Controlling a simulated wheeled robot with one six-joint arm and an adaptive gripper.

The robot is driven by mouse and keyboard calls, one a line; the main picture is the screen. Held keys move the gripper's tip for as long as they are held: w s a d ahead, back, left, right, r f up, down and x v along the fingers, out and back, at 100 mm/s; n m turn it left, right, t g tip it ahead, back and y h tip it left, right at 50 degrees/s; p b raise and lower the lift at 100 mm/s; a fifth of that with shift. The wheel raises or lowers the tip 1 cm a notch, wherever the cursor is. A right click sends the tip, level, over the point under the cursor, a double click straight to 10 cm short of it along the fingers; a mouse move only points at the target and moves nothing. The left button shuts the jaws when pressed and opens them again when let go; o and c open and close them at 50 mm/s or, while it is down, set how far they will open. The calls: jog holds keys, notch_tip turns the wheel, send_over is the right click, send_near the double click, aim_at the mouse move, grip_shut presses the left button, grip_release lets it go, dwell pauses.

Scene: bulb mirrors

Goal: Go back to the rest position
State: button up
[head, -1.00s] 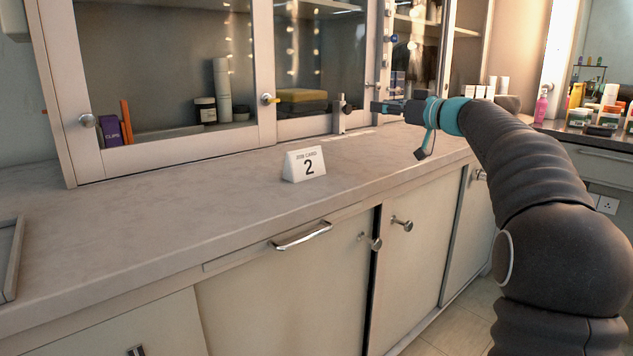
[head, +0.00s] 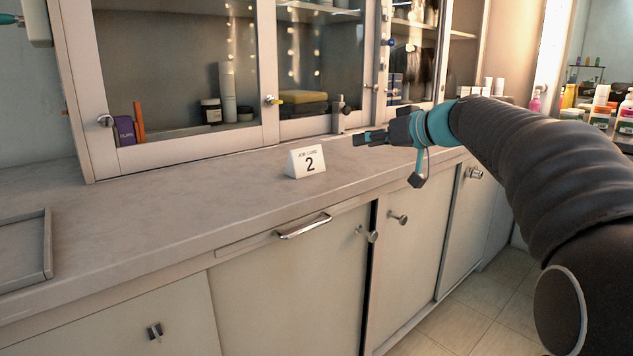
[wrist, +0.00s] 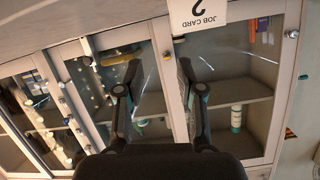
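My gripper (head: 368,137) is above the right part of the counter in the head view, to the right of the white job card marked 2. In the wrist view my gripper (wrist: 158,92) shows two dark fingers spread apart with nothing between them. The cabinet's glass doors lie beyond the fingers there. No held thing shows in either view.
The job card (head: 306,161) stands on the counter (head: 200,190). A grey tray (head: 46,245) lies at the left end. The glass-fronted cabinet (head: 185,140) stands along the back, with small knobs jutting out. The counter between tray and card is bare.

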jog(key=s+a+f+m+g+h+p, duration=0.1)
jog(key=s+f+m+g+h, duration=0.1)
jog(key=s+f, duration=0.5)
jog(key=s+a+f+m+g+h+p, duration=0.1)
jog(key=s+f+h, duration=0.15)
jog(key=s, duration=0.95)
jog(key=s+d+f+m+g+h, duration=0.1)
jog(key=s+d+f+h, duration=0.1)
jog(key=s+f, duration=0.5)
jog(key=s+d+f+m+g+h+p, duration=0.1)
jog(key=s+d+f+m+h, duration=0.1)
jog(key=s+f, duration=0.5)
jog(key=s+d+h, duration=0.1)
jog(key=s+d, duration=0.1)
jog(key=s, duration=0.3)
jog(key=shift+d, duration=0.2)
jog(key=shift+w, duration=0.1)
jog(key=shift+o, duration=0.4)
